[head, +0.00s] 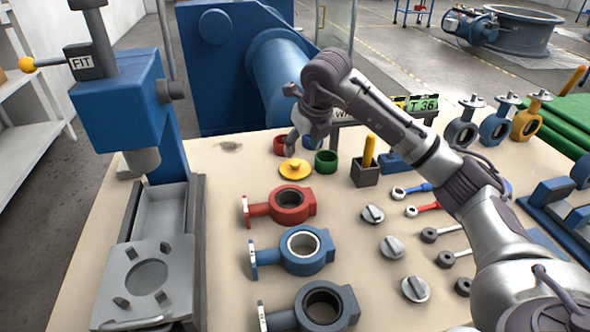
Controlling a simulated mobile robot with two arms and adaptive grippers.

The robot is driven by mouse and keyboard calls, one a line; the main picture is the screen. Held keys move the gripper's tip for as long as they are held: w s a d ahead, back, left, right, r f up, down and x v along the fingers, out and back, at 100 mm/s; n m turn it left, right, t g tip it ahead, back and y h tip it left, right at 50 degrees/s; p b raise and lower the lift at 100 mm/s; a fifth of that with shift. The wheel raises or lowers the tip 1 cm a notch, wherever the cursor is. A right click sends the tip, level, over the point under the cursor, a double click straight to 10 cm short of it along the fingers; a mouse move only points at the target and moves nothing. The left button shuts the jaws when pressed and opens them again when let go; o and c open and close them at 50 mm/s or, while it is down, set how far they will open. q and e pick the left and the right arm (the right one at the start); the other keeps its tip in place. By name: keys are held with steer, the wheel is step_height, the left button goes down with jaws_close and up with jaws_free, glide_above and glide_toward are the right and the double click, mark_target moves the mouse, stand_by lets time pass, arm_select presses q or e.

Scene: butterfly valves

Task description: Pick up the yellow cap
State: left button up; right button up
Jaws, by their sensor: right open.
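The yellow cap (294,168) is a round disc with a raised knob on top. It lies on the beige tabletop behind the red valve body. My right gripper (302,139) comes down from above, over the far side of the cap and apart from it. It is open, with nothing seen between its fingers. The gripper partly hides a red ring (279,145) behind the cap. My left gripper is not in view.
A green ring (326,160) stands close right of the cap. A dark holder (366,174) with a yellow stick is farther right. Red (289,203), blue (304,249) and grey (322,306) valve bodies lie in front. A blue press (124,100) stands left.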

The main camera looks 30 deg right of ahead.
mark_target(295, 162)
steer(key=x, duration=0.7)
steer(key=shift+w+r, duration=0.15)
steer(key=shift+w, duration=0.15)
steer(key=c, duration=1.1)
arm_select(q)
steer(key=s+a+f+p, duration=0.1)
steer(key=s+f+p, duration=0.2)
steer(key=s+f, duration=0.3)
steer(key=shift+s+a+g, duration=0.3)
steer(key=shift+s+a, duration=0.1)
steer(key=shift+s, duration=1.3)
arm_select(e)
steer(key=shift+r, duration=6.4)
